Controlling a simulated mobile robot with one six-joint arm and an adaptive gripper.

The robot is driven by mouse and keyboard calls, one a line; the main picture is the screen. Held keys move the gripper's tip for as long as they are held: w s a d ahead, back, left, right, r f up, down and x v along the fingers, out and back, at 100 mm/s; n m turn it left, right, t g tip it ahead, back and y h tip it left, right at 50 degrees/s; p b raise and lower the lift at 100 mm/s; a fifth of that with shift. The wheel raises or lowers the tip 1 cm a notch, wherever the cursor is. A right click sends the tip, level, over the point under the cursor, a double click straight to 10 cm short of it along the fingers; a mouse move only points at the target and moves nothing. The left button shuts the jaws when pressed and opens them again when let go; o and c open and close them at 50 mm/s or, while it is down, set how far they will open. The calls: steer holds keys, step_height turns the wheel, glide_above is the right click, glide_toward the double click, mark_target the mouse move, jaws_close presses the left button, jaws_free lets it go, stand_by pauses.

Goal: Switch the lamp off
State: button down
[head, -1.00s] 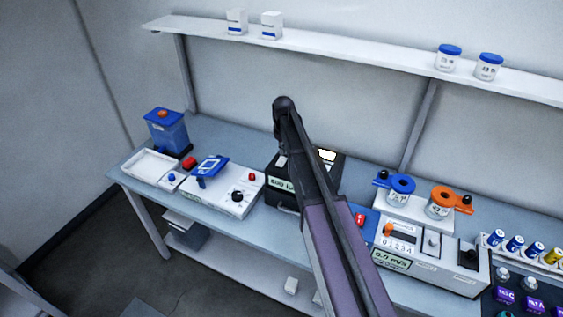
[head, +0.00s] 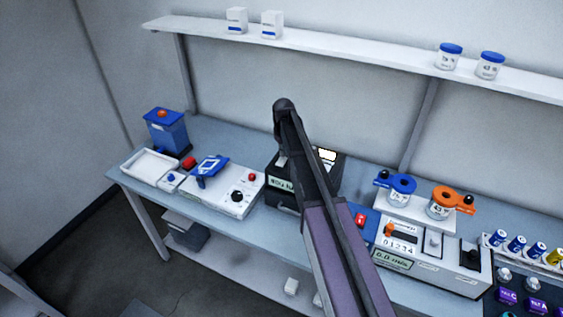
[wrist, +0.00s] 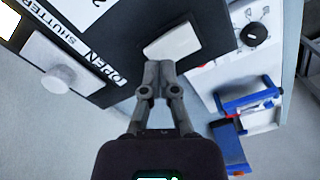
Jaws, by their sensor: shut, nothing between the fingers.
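The lamp seems to be the black box (head: 284,200) at the middle of the bench in the head view, with a small lit display on its front and a bright window on top. My arm hides part of it. In the wrist view, its black top (wrist: 118,38) carries a white rocker-like switch (wrist: 174,41) and a shutter knob (wrist: 57,79) beside the word OPEN. My gripper (wrist: 160,65) is shut and empty, its tips at the switch's near edge. I cannot tell whether they touch it.
A white instrument with a blue bracket (head: 208,168) stands left of the box. A white counter unit (head: 420,243) and blue and orange holders (head: 398,184) stand to the right. A shelf (head: 350,55) runs above the bench.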

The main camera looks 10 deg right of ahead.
steer(key=shift+f+b, duration=0.75)
steer(key=shift+f, duration=0.05)
stand_by(0.6)
steer(key=shift+r, duration=0.1)
steer(key=shift+r+p, duration=3.5)
steer(key=shift+p, duration=0.05)
steer(key=s+f+m+b, duration=0.1)
steer(key=s+f+b, duration=0.3)
steer(key=s, duration=0.5)
steer(key=s+f+m+b, duration=0.2)
steer(key=s+f+b, duration=0.2)
steer(key=s, duration=0.6)
steer(key=s+f+m+b, duration=0.1)
steer(key=s+f+b, duration=0.2)
steer(key=s, duration=0.7)
steer(key=shift+f+m+b, duration=0.4)
steer(key=c, duration=1.4)
jaws_free()
